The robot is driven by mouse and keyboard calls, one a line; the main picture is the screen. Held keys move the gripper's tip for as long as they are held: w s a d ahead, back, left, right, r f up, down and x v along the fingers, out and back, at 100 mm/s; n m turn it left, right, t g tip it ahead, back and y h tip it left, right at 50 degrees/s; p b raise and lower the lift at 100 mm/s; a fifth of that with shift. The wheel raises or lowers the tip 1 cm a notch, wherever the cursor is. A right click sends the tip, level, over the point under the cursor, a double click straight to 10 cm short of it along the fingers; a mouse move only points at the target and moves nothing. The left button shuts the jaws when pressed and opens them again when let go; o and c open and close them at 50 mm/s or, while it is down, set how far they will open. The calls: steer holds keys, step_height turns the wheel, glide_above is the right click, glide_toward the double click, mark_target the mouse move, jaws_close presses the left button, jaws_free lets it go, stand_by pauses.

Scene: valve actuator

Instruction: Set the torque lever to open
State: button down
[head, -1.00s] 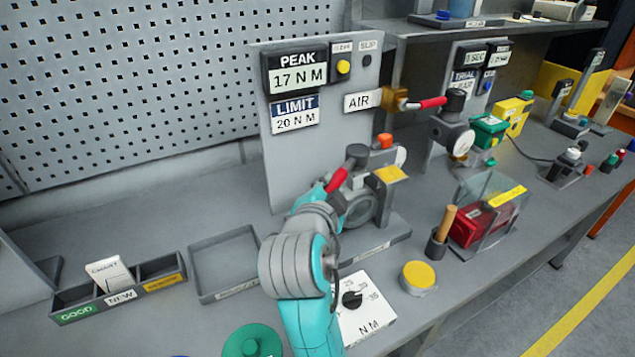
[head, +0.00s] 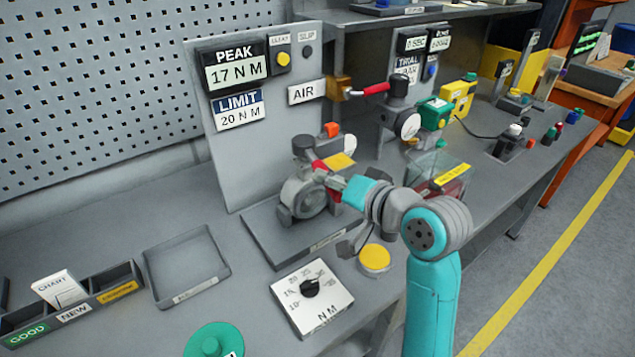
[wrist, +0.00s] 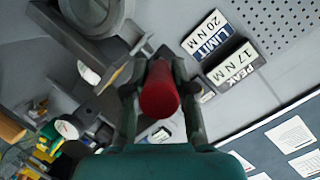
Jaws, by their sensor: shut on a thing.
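The torque lever (head: 320,165) has a red handle and sits on the dark hub of a grey valve actuator (head: 304,198). It points toward the front right in the head view. My gripper (head: 334,183) reaches in from the right and is shut on the red handle. In the wrist view, the round red handle end (wrist: 160,97) lies between both fingers of my gripper (wrist: 160,85). The fingers hide part of the handle. I cannot read any open or shut mark by the lever.
Behind stands a panel (head: 265,165) reading PEAK 17 N M and LIMIT 20 N M. A second red-handled AIR lever (head: 376,89) is to its right. A dial box (head: 312,302), yellow button (head: 375,259) and empty tray (head: 186,266) lie in front.

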steer(key=shift+w+d+n+g+y, duration=0.3)
steer(key=shift+d+n+g+y, duration=0.1)
steer(key=shift+d+n, duration=0.1)
steer(key=shift+w+d+n+g+y, duration=0.25)
steer(key=shift+d+n+g+y, duration=0.15)
steer(key=shift+d, duration=0.1)
steer(key=c, duration=1)
jaws_free()
steer(key=shift+o, duration=0.2)
steer(key=v, duration=1.2)
steer(key=shift+f, duration=0.1)
